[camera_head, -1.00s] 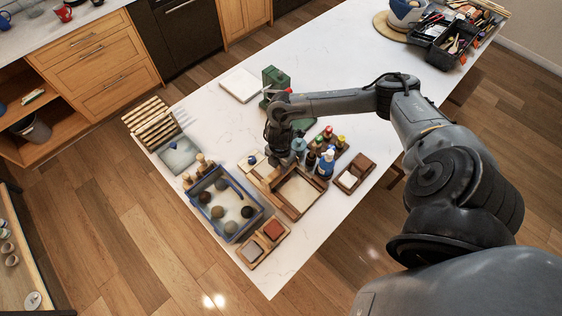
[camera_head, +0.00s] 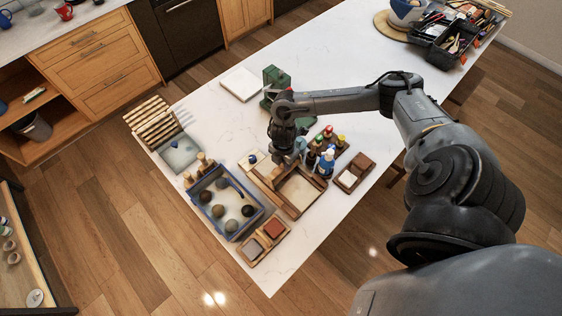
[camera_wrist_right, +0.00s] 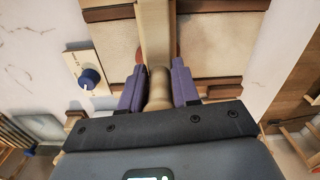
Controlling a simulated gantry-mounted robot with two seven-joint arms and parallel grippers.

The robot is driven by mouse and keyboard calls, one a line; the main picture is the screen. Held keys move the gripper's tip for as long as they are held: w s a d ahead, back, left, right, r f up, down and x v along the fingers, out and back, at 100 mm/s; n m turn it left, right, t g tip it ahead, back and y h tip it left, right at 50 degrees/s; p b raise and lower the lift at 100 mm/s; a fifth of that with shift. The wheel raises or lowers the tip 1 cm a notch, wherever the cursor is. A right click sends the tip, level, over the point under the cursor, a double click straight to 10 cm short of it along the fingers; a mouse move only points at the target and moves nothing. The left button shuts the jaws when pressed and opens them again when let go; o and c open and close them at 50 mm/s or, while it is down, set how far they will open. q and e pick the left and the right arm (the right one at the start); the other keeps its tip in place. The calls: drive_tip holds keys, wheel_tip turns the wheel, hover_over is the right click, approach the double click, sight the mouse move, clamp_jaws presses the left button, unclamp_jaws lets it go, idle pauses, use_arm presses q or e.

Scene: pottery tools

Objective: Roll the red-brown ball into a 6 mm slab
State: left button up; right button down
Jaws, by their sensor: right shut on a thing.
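My right gripper (camera_head: 284,158) is over the back part of a wooden-framed rolling board (camera_head: 299,193). In the right wrist view its purple fingers (camera_wrist_right: 158,92) are shut on the tan handle (camera_wrist_right: 158,85) of a wooden rolling pin (camera_wrist_right: 155,32). The pin lies across the pale board surface (camera_wrist_right: 215,45). Red-brown clay (camera_wrist_right: 139,69) shows as thin edges on both sides of the pin; most of it is hidden underneath, so its thickness cannot be told. My left gripper is not in view.
A white box with a blue knob (camera_wrist_right: 90,78) sits left of the board. A blue crate (camera_head: 262,212) holds several clay balls. Bottles (camera_head: 326,162) stand to the right of the board, and a green device (camera_head: 275,76) behind. The table's back middle is clear.

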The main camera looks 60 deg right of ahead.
drive_tip(key=shift+w+a+f, duration=0.15)
drive_tip(key=shift+w+a, duration=0.1)
drive_tip(key=shift+w, duration=0.15)
idle(0.3)
drive_tip(key=shift+s+a+p, duration=0.15)
drive_tip(key=shift+p, duration=0.25)
drive_tip(key=shift+a, duration=0.15)
drive_tip(key=shift+d, duration=0.25)
